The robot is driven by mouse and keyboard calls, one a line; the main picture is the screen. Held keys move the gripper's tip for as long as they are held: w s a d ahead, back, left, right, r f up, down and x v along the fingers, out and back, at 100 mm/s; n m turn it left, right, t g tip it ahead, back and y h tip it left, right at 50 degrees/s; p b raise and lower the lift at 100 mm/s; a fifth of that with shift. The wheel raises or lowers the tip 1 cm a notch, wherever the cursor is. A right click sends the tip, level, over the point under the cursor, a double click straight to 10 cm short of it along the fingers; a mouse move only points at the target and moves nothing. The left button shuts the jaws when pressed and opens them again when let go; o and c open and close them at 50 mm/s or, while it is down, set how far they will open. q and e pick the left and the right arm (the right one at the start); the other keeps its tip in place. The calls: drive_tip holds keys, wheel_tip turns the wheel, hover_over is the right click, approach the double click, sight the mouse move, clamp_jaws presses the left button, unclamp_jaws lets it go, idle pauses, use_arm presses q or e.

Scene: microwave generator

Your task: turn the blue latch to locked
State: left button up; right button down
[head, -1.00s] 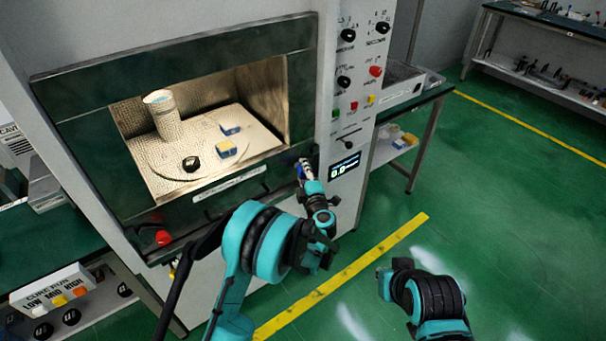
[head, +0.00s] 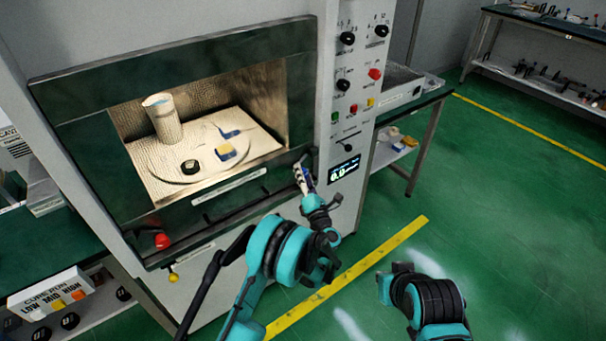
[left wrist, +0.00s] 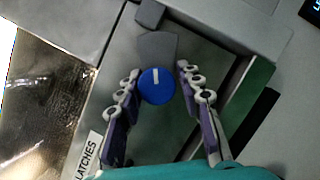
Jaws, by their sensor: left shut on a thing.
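The blue latch (left wrist: 157,86) is a round knob with a white pointer line, on a grey metal plate at the microwave's front. In the left wrist view the line points up towards a dark grey tab (left wrist: 157,46). My left gripper (head: 303,172) is at the right end of the chamber front, and in the left wrist view its fingers (left wrist: 158,78) stand on both sides of the knob, shut on it. In the head view the gripper mostly hides the latch.
The chamber holds a tall cup (head: 163,118), a black round piece (head: 190,167) and a blue-and-yellow block (head: 226,152). A red knob (head: 162,241) sits at the lower left front. The control panel (head: 354,110) rises right of the chamber. Green floor is open to the right.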

use_arm(q)
drive_tip(key=shift+o, duration=0.2)
drive_tip(key=shift+n, duration=0.7)
drive_tip(key=shift+r+y, duration=0.15)
drive_tip(key=shift+y, duration=0.25)
drive_tip(key=o, duration=1)
drive_tip(key=v, duration=0.7)
drive_tip(key=shift+s, duration=0.25)
